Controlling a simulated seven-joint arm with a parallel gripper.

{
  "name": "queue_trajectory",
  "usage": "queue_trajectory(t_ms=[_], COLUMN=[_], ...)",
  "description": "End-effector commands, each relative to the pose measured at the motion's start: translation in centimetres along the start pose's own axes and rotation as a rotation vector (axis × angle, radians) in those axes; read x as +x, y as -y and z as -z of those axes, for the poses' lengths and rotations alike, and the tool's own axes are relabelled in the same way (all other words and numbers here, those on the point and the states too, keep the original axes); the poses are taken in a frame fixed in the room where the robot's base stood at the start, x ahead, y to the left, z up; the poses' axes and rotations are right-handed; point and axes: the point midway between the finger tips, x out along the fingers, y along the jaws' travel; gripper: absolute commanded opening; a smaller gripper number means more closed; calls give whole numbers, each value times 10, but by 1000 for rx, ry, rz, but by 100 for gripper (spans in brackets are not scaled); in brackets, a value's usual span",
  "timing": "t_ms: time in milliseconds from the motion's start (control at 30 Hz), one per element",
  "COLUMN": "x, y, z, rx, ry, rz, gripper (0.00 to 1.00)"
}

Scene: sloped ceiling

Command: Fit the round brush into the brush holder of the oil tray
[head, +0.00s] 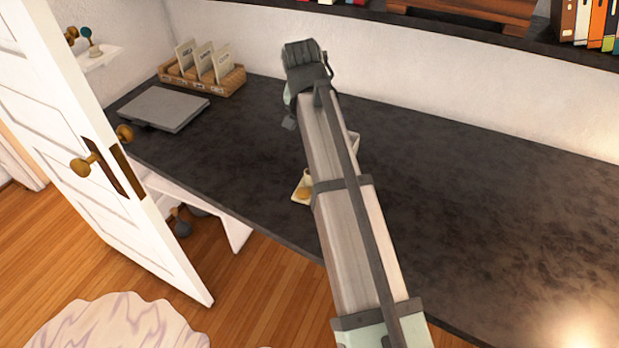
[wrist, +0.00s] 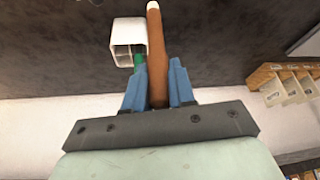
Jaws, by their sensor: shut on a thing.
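In the wrist view my gripper (wrist: 156,78) has its blue fingers shut on a brown handle with a pale tip, which I take for the round brush (wrist: 155,42). The handle points toward the top of the picture. Just left of it is a white square holder (wrist: 127,33), its open, divided side facing the camera, with something green at its lower right edge. Whether brush and holder touch, I cannot tell.
A wicker basket with cards (head: 203,76) and a flat grey slab (head: 164,108) lie at the left of the dark desk (head: 480,220). The basket also shows in the wrist view (wrist: 268,77). The desk's right half is clear. A white door (head: 85,150) stands at left.

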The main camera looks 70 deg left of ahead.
Motion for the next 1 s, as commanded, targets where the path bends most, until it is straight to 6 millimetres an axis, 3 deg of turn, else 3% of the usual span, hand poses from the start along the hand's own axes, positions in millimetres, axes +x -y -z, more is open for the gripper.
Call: queue_trajectory(t_ms=[167, 433, 1000], x=[12, 50, 91], y=[0, -1, -1], z=[-8, -25, -43], rx=[4, 3, 4], ry=[-2, -1, -3], rz=[-13, -13, -13], gripper=[0, 0, 0])
